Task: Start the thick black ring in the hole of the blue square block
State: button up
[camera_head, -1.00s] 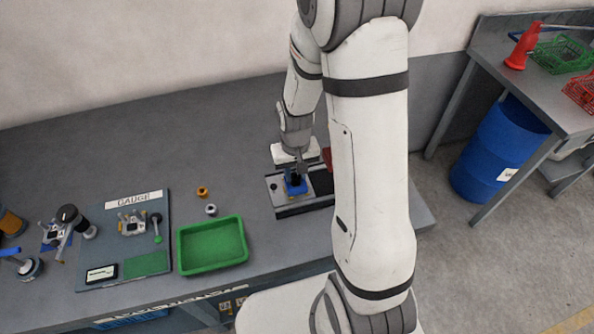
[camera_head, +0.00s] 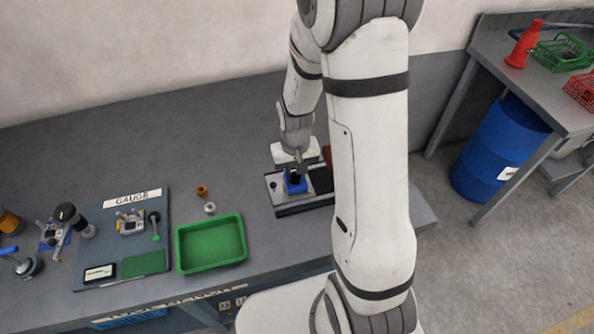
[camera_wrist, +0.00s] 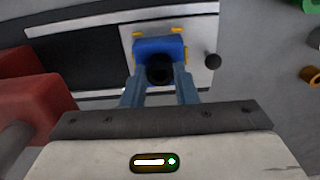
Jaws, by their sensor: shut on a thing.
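The blue square block (camera_wrist: 148,46) sits on a light plate, with small yellow pieces around it, and the block also shows in the head view (camera_head: 290,187). My gripper (camera_wrist: 160,80) is shut on the thick black ring (camera_wrist: 159,70), which is between its fingertips. The ring overlaps the near part of the block in the wrist view, over or at its hole. I cannot tell whether the ring is inside the hole, because the fingers and ring hide it. In the head view my gripper (camera_head: 297,172) points down at the block.
A green tray (camera_head: 180,258), a brass ring (camera_head: 202,191) and a silver ring (camera_head: 210,208) are to the left. The gauge board (camera_head: 100,206) lies farther left. A red block (camera_wrist: 40,110) stands close left of my gripper, and a black knob (camera_wrist: 212,61) is right.

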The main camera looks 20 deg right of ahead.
jog(key=shift+f, duration=0.15)
dwell(0.4)
dwell(0.4)
jog(key=o, duration=1.6)
jog(key=shift+r+p, duration=2.15)
jog(key=shift+r, duration=1.35)
